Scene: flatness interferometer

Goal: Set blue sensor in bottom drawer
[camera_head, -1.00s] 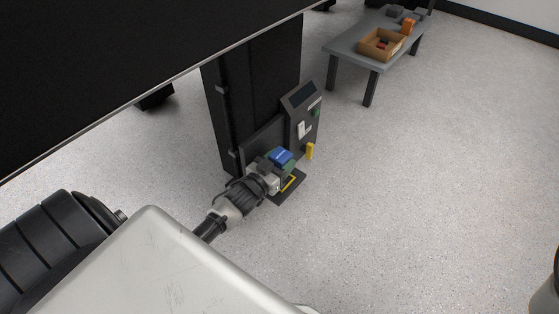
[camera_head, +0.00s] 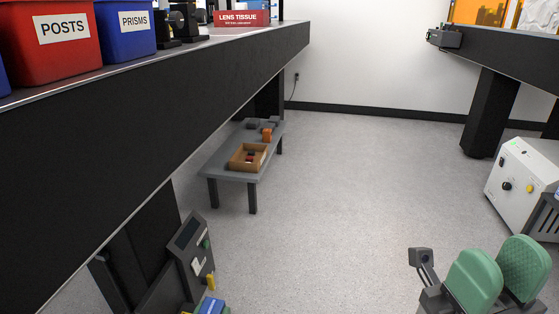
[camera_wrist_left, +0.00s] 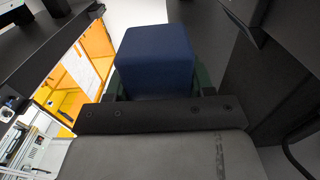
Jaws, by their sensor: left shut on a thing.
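The blue sensor (camera_wrist_left: 155,55) is a dark blue block held between the green fingers of my left gripper (camera_wrist_left: 158,82) in the left wrist view. Most of my left gripper is cut off there. My right gripper (camera_head: 499,266), with two green finger pads apart, is open and empty at the lower right. I cannot make out a bottom drawer in either view.
A low grey table (camera_head: 213,163) carries a cardboard box (camera_head: 235,165) with small items. A large black table (camera_head: 140,125) fills the left, with red (camera_head: 38,65) and blue (camera_head: 128,48) bins on top. A white cabinet (camera_head: 520,183) stands at right. The middle floor is clear.

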